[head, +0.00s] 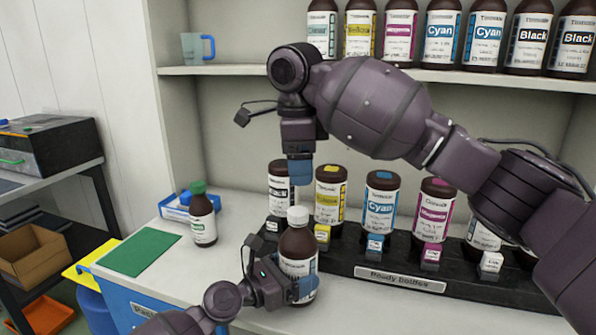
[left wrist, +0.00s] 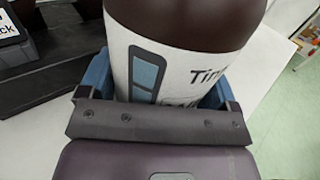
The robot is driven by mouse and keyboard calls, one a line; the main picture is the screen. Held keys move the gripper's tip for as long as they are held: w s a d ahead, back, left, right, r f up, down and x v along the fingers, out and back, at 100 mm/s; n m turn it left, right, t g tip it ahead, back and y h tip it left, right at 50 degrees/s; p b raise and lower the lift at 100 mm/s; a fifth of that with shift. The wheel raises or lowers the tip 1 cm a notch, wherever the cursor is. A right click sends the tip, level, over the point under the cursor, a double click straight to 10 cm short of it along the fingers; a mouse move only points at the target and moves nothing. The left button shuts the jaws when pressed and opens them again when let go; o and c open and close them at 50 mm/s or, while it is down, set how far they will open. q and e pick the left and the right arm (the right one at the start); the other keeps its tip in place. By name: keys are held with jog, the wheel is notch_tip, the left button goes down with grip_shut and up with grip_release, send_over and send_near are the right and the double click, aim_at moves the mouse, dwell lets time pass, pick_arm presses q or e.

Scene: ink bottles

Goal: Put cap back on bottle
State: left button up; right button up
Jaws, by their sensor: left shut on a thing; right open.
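A brown bottle (head: 299,243) with a white label stands upright at the front of the counter. A white cap (head: 297,215) sits on its top; whether it is fully seated I cannot tell. My left gripper (head: 300,287) is shut around the lower body of this bottle. In the left wrist view the bottle (left wrist: 185,25) is between the blue fingers, and its top is out of frame. My right gripper (head: 300,171) is open above the capped bottle, pointing down and apart from the cap. Its far finger is mostly hidden.
A black rack (head: 400,285) labelled "Ready bottles" holds several bottles and small ink blocks behind and right. A green-capped bottle (head: 203,215) stands left, near a blue-white box (head: 176,207) and green mat (head: 140,252). A shelf (head: 225,70) above holds bottles and a mug (head: 197,47).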

jog(key=n, duration=0.5)
jog(key=shift+d+r+n, duration=0.1)
jog(key=shift+r+n, duration=0.1)
jog(key=shift+n, duration=0.2)
jog(key=n, duration=0.7)
jog(key=shift+r, duration=0.1)
jog(key=n, duration=0.6)
jog(key=shift+d+n, duration=0.1)
jog(key=shift+n, duration=0.3)
jog(key=n, duration=0.6)
jog(key=shift+f+n+g, duration=0.25)
jog(key=shift+n+g, duration=0.05)
jog(key=shift+n, duration=0.1)
jog(key=n, duration=0.5)
jog(key=shift+s+f+n, duration=0.1)
jog(key=shift+f+n, duration=0.15)
jog(key=shift+n, duration=0.05)
jog(key=n, duration=0.4)
jog(key=shift+a+f, duration=0.15)
jog(key=shift+a, duration=0.1)
jog(key=n, duration=0.5)
jog(key=shift+s+a+n+y, duration=0.15)
jog(key=shift+a+n+y, duration=0.05)
jog(key=shift+n+y, duration=0.1)
jog(key=n, duration=0.5)
